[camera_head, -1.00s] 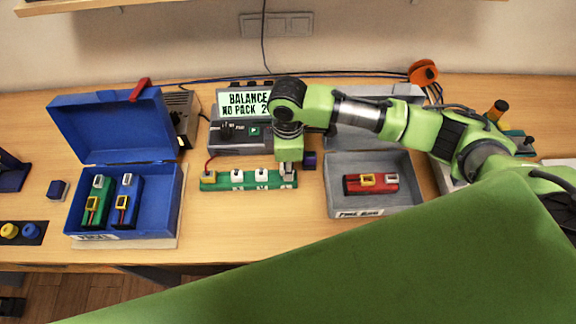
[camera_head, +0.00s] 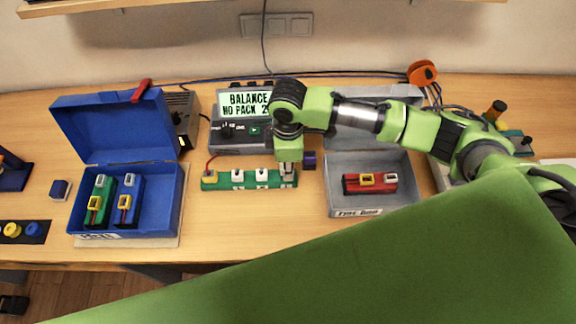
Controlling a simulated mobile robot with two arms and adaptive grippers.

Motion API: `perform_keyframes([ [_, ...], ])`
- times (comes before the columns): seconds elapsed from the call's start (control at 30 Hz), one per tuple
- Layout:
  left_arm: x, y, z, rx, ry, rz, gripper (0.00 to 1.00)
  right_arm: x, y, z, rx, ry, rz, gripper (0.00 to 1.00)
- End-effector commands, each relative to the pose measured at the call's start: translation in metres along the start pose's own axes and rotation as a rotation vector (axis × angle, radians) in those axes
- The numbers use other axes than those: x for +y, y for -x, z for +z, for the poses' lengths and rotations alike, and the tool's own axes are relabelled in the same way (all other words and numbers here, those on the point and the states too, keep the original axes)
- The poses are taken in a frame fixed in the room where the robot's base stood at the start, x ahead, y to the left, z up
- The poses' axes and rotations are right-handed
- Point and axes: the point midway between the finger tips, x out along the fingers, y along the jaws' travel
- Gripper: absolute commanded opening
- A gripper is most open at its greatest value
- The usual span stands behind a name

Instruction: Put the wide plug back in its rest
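My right gripper (camera_head: 288,172) points down at the right end of a green strip (camera_head: 222,181) with several white sockets or plugs along it. Its fingertips are small and partly hidden, so I cannot tell whether they are shut on anything. A dark purple-blue block (camera_head: 309,160) sits just right of the gripper; I cannot tell whether it touches it. I cannot tell for sure which piece is the wide plug or which is its rest. My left gripper is not in view.
A blue open case (camera_head: 160,218) with green and blue packs stands left. A grey box (camera_head: 372,205) holding a red pack stands right. Behind the strip is a device with a "BALANCE" screen (camera_head: 244,103). A large green surface covers the lower right. Bare table lies before the strip.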

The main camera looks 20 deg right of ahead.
Motion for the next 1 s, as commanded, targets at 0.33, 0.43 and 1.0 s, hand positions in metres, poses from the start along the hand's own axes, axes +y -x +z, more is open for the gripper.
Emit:
perform_keyframes([
  [0.33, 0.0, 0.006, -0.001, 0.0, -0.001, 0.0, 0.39, 0.0, 0.002, 0.0, 0.0, 0.0, 0.0, 0.02],
  [0.43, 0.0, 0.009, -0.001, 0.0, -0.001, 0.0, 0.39, 0.0, 0.002, 0.0, 0.0, 0.0, 0.0, 0.02],
  [1.0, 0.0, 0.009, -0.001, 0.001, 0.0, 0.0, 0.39, 0.0, -0.002, 0.0, 0.0, 0.0, 0.0, 0.02],
])
